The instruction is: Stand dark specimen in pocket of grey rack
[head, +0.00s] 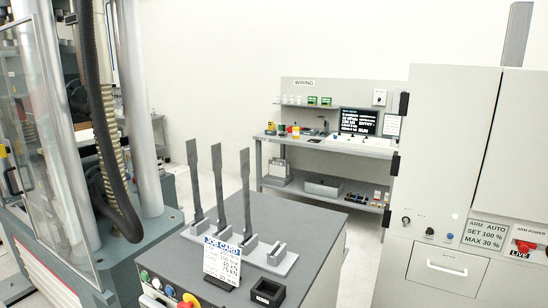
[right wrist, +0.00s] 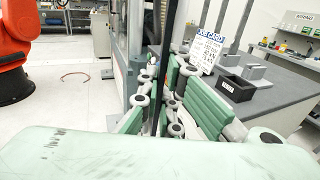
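The grey rack (head: 284,262) lies on the dark bench top. Three dark specimens stand upright in it: left (head: 194,180), middle (head: 218,185) and right (head: 245,195). A pocket block at the rack's right end holds nothing. In the right wrist view my right gripper (right wrist: 158,100), with green pads, is closed around a long dark strip (right wrist: 166,65), which looks like another dark specimen. It stands nearly upright, slightly tilted; its lower end is hidden by the fingers. The gripper is beside the bench, apart from the rack. Neither gripper shows in the head view.
A job card (head: 222,260) stands in front of the rack, near a small black box (head: 267,292). Buttons line the bench's front edge. A testing machine (head: 75,150) with columns stands left; a grey cabinet (head: 440,150) stands right. A wiring bench (head: 330,145) is behind.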

